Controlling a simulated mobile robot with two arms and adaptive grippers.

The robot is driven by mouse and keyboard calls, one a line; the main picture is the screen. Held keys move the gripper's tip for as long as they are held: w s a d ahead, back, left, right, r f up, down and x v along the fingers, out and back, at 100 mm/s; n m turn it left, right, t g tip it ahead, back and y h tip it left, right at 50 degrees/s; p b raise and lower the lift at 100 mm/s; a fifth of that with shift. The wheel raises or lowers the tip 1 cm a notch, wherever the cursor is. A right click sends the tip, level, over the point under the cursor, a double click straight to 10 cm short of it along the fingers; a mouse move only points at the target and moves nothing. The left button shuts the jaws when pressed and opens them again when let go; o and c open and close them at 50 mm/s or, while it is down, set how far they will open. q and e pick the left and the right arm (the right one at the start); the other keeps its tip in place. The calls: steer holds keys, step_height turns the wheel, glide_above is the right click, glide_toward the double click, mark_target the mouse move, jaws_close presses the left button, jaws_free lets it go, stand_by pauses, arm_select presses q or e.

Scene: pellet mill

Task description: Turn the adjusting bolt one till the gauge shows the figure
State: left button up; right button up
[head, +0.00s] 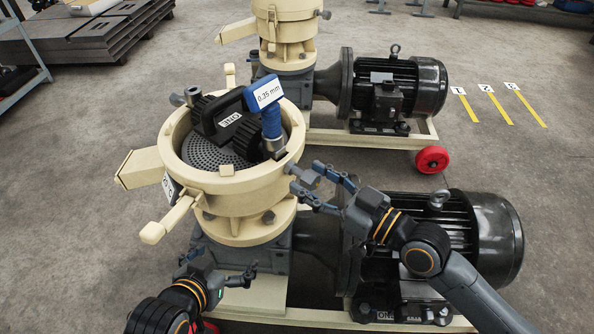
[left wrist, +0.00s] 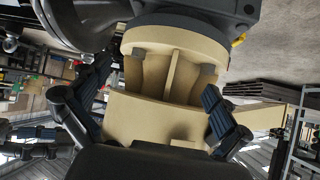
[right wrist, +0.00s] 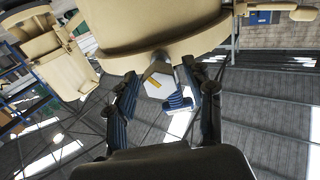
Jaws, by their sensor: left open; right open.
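The near cream pellet mill (head: 232,190) has an open round chamber. A black roller unit marked ONE (head: 230,119) sits inside. A blue gauge (head: 268,108) stands there with its display (head: 266,93) reading 0.35 mm. A grey bolt (head: 296,170) sticks out of the chamber's right side. The right wrist view shows a pale hexagonal bolt head (right wrist: 158,85) with a yellow mark. My right gripper (head: 308,181) is open at this bolt, with fingers on either side; contact is unclear. My left gripper (head: 220,262) is open and empty, low by the mill's front.
Another grey bolt (head: 192,95) sits at the chamber's left rim. A black motor (head: 460,232) lies right of the mill, behind my right arm. A second mill with a motor (head: 395,85) stands behind. Yellow floor strips (head: 500,108) lie on open floor at right.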

arm_select(q)
steer(key=shift+w+a+r, duration=0.1)
steer(key=shift+w+a, duration=0.05)
steer(key=shift+w, duration=0.15)
arm_select(e)
steer(key=shift+w+a, duration=0.15)
steer(key=shift+a, duration=0.05)
steer(key=shift+c, duration=0.4)
jaws_close()
steer(key=m+p, duration=0.2)
steer(key=m, duration=0.3)
steer(key=shift+m+p, duration=0.3)
steer(key=shift+m, duration=0.1)
arm_select(q)
steer(key=s+a+f+g+y, duration=0.1)
steer(key=s+a+f+g, duration=0.1)
steer(key=s, duration=0.4)
steer(key=s+a+f+g, duration=0.1)
steer(key=s+f+g, duration=0.2)
steer(key=s, duration=0.3)
steer(key=shift+a+f+g+y, duration=0.15)
steer(key=shift+a+g+y, duration=0.25)
steer(key=shift+g, duration=0.5)
arm_select(e)
steer(key=shift+o, duration=0.4)
jaws_free()
arm_select(q)
steer(key=shift+w, duration=0.1)
arm_select(e)
steer(key=shift+d, duration=0.15)
